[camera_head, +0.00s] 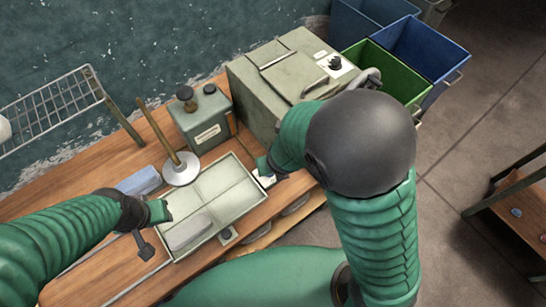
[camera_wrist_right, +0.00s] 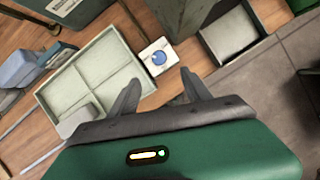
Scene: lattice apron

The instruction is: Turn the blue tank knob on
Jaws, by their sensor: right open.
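The blue knob (camera_wrist_right: 158,57) sits on a small white plate (camera_wrist_right: 158,50) beside the tray's corner in the right wrist view. In the head view part of a white plate (camera_head: 267,181) shows under my right gripper (camera_head: 264,168), and the knob is hidden there. My right gripper (camera_wrist_right: 159,88) is open and empty, its fingers short of the knob in the picture, with the knob between their lines. My left gripper (camera_head: 160,211) is over the tray's left side, and its jaws are not clear.
The pale divided tray (camera_head: 246,203) holds a grey block (camera_head: 189,232). A grey-green box (camera_head: 245,75) with a black knob (camera_head: 335,63) stands behind, beside a small tank (camera_head: 203,125). Green (camera_head: 378,62) and blue (camera_head: 430,45) bins stand at the back right.

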